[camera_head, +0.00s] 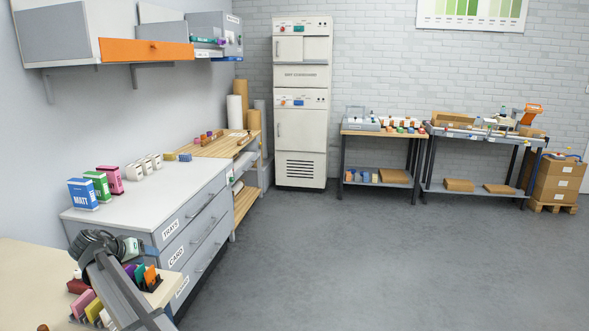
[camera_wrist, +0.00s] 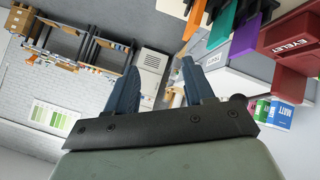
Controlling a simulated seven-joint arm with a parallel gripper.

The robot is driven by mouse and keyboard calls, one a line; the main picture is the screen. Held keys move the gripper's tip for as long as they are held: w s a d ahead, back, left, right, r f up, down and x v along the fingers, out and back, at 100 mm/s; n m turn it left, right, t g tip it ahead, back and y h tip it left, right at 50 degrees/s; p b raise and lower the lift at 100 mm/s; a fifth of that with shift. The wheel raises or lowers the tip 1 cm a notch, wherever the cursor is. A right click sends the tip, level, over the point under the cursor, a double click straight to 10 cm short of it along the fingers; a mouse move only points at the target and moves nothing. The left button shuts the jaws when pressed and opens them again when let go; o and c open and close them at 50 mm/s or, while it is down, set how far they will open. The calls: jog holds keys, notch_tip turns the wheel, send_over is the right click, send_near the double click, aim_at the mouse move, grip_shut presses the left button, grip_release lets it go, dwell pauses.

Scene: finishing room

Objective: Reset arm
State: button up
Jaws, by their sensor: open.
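My gripper (camera_head: 146,257) is at the lower left of the head view, at the end of my dark grey arm. It is near the front corner of the white drawer cabinet (camera_head: 150,196), above the rack of coloured cards. In the wrist view my gripper (camera_wrist: 160,75) shows two blue fingers standing well apart with nothing between them. The wrist picture is strongly tilted. I cannot tell the exact gap between the gripper and the cards.
Coloured cards (camera_head: 146,274) stand in a rack close by. A dark red "EYELET" box (camera_wrist: 290,45) is at the right of the wrist view. Blue (camera_head: 82,194), green and pink boxes stand on the cabinet. An orange-fronted shelf (camera_head: 147,51) hangs above. The middle floor (camera_head: 370,255) is clear.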

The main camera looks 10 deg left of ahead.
jog(key=w+d+f+g+h, duration=0.1)
jog(key=w+d+f, duration=0.1)
jog(key=d+f, duration=0.45)
jog(key=w+d+f+g, duration=0.1)
jog(key=w+d+f, duration=0.2)
jog(key=d+f, duration=0.35)
jog(key=s+d+f+m+g+h, duration=0.1)
jog(key=s+d+f+g, duration=0.15)
jog(key=d+f, duration=1.3)
jog(key=s+d+f+g+h, duration=0.1)
jog(key=s+d+f+g, duration=0.15)
jog(key=d+f, duration=1.35)
jog(key=s+d+f+m+g+y, duration=0.1)
jog(key=s+d+f+g, duration=0.25)
jog(key=s+d, duration=0.6)
jog(key=s+d+f+m+g, duration=0.15)
jog(key=s+d+f, duration=0.35)
jog(key=d, duration=0.7)
jog(key=s+d+f+g+y, duration=0.1)
jog(key=s+d, duration=0.3)
jog(key=s, duration=0.8)
jog(key=s+d+f+m+g+y, duration=0.1)
jog(key=s+d, duration=0.4)
jog(key=s, duration=0.7)
jog(key=shift+s+d+g+y, duration=0.15)
jog(key=shift+s+g+y, duration=0.1)
jog(key=shift+g+y, duration=0.75)
